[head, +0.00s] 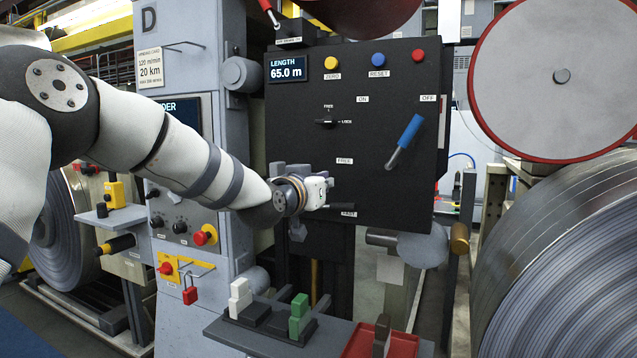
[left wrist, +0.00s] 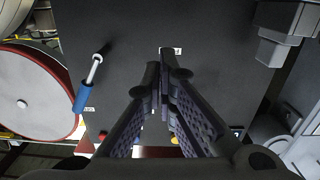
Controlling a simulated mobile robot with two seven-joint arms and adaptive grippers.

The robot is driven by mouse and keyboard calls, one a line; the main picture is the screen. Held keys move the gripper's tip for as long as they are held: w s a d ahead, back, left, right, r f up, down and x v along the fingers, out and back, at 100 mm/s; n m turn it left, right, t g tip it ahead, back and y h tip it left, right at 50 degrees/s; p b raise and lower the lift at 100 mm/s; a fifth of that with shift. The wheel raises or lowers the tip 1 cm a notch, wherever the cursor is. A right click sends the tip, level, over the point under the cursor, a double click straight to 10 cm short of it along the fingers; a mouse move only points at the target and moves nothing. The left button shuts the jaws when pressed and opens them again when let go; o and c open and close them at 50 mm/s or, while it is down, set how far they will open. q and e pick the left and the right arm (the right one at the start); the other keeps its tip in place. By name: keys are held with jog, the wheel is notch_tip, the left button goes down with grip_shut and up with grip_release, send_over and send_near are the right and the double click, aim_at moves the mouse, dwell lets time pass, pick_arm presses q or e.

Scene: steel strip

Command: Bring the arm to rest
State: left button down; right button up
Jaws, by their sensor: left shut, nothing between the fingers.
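My left arm comes in from the left in the head view. My left gripper (head: 324,194) is in front of the lower part of the black panel (head: 300,150). In the left wrist view the gripper (left wrist: 163,72) points at the dark panel face, with its fingers together and nothing between them. A small white label (left wrist: 172,50) shows just past the fingertips; its text is too small to read. I cannot tell whether the fingertips touch the panel. My right gripper is not in view.
A blue-handled lever (head: 404,141) sticks out of the panel, also in the left wrist view (left wrist: 88,85). The display reads 65.0 m. Below are a red tray (head: 362,342) and green blocks (head: 299,314). A large steel coil (head: 560,270) stands at right.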

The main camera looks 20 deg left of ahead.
pick_arm(q)
jog(key=shift+s+f, duration=0.2)
jog(key=shift+s, duration=0.45)
jog(key=s+d+f+g, duration=0.1)
jog(key=s+f+g, duration=0.1)
jog(key=f, duration=0.7)
jog(key=s+d+f+g, duration=0.2)
jog(key=f, duration=0.7)
jog(key=s+d+f+g, duration=0.1)
jog(key=s+f+g, duration=0.2)
jog(key=s+f, duration=0.55)
jog(key=s+f+g, duration=0.3)
jog(key=s+f, duration=0.3)
jog(key=f, duration=0.6)
jog(key=s+f+g, duration=0.2)
jog(key=s+f, duration=0.2)
jog(key=s, duration=0.3)
jog(key=s+f+g, duration=0.2)
jog(key=s+f, duration=0.3)
jog(key=s, duration=0.3)
jog(key=s+f+g, duration=0.2)
jog(key=s+g, duration=0.3)
jog(key=s, duration=1.6)
jog(key=shift+s+a+f+y, duration=0.25)
jog(key=shift+a+f+y, duration=0.05)
